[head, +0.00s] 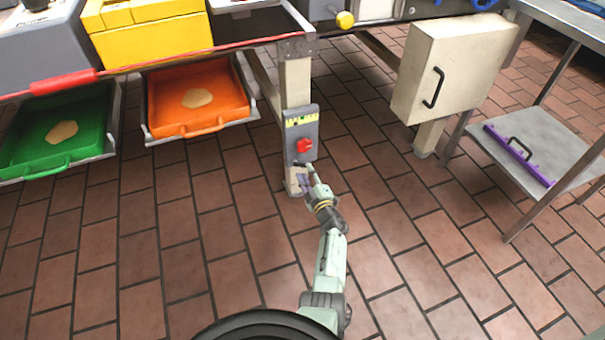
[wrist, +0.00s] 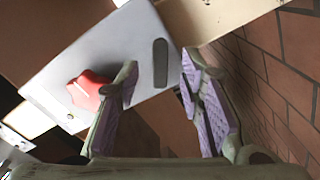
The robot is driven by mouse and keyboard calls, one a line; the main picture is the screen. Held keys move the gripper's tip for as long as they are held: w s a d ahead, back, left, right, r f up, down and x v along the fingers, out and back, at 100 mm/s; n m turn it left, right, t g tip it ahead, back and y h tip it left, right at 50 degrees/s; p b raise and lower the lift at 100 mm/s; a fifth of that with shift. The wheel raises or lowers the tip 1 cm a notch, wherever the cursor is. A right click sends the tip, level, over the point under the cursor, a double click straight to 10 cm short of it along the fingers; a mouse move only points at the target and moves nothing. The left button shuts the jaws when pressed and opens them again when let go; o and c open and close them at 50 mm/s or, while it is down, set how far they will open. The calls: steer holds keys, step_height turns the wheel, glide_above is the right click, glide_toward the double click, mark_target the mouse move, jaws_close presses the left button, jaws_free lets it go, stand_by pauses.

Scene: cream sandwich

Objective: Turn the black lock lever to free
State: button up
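A grey panel (head: 301,128) is fixed to the cream table leg, with a red knob (head: 304,146) and a yellow-black marking at its top. In the wrist view the panel (wrist: 130,30) is tilted, with the red knob (wrist: 88,90) at left. A dark, rounded bar shape (wrist: 160,62) shows on the panel's lower end; it appears to be the black lock lever, though I cannot tell if it is raised. My gripper (head: 304,174) is just below the red knob, close to the panel. Its purple-padded fingers (wrist: 162,72) are apart, the dark bar showing between their tips, with no clear contact.
An orange drawer tray (head: 215,120) and a green one (head: 88,150) stand open at left. A cream cabinet (head: 450,70) with a black handle is at right. A metal side shelf (head: 550,135) holds a purple piece (head: 519,155). The brick floor (head: 210,250) is clear.

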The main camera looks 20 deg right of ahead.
mark_target(302, 166)
steer(key=shift+w+b, duration=0.75)
steer(key=shift+w, duration=0.9)
steer(key=shift+c, duration=0.6)
jaws_close()
